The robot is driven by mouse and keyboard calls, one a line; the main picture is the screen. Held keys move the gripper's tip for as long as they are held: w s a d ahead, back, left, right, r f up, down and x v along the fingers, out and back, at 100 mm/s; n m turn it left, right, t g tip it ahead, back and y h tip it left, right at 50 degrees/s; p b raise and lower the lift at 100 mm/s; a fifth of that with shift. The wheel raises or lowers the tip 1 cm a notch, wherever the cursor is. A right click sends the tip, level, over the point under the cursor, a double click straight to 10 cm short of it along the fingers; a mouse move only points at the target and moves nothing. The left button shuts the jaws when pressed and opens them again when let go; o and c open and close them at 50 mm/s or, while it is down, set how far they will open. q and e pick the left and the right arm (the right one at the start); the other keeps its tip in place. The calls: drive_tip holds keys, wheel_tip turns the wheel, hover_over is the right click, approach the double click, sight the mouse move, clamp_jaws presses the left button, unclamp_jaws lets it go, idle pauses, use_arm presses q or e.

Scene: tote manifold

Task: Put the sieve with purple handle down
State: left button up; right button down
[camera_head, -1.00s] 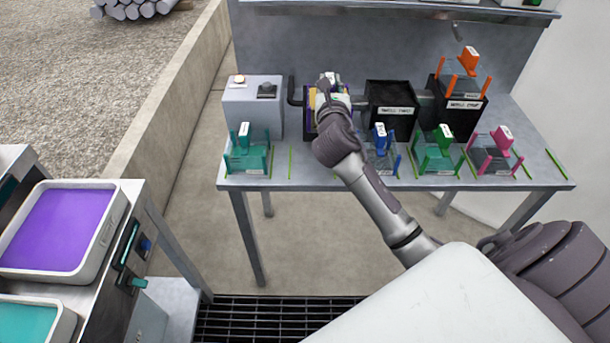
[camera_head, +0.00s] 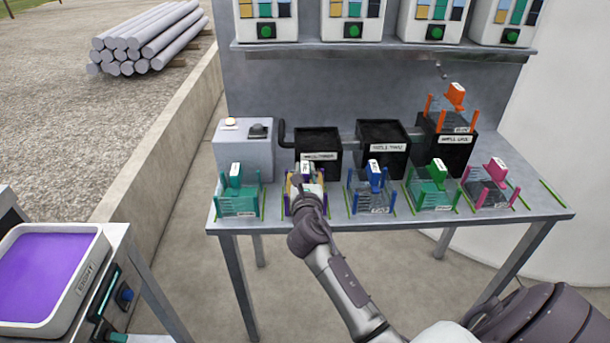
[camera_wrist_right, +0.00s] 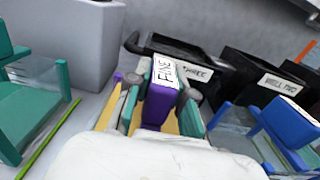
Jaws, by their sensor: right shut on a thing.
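The sieve with purple handle (camera_head: 291,210) is at the front of the metal table, between the teal sieve (camera_head: 239,200) and the blue sieve (camera_head: 372,198). Its purple handle (camera_wrist_right: 157,108) bears a white label reading FINE in the right wrist view. My right gripper (camera_head: 308,186) is shut on the handle from above and hides much of the sieve. The sieve looks upright and low over the table; I cannot tell whether its feet touch the top. My left gripper is not in view.
Black wells stand behind: well three (camera_head: 318,148), well two (camera_head: 383,146) and one with an orange sieve (camera_head: 456,105) on it. Green (camera_head: 433,190) and pink (camera_head: 490,186) sieves stand further right. Green lines mark the tabletop. A grey box (camera_head: 244,150) stands at the back left.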

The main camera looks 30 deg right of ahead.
drive_tip(key=shift+f, duration=0.1)
drive_tip(key=c, duration=1)
unclamp_jaws()
drive_tip(key=shift+r, duration=0.2)
drive_tip(key=v, duration=1.2)
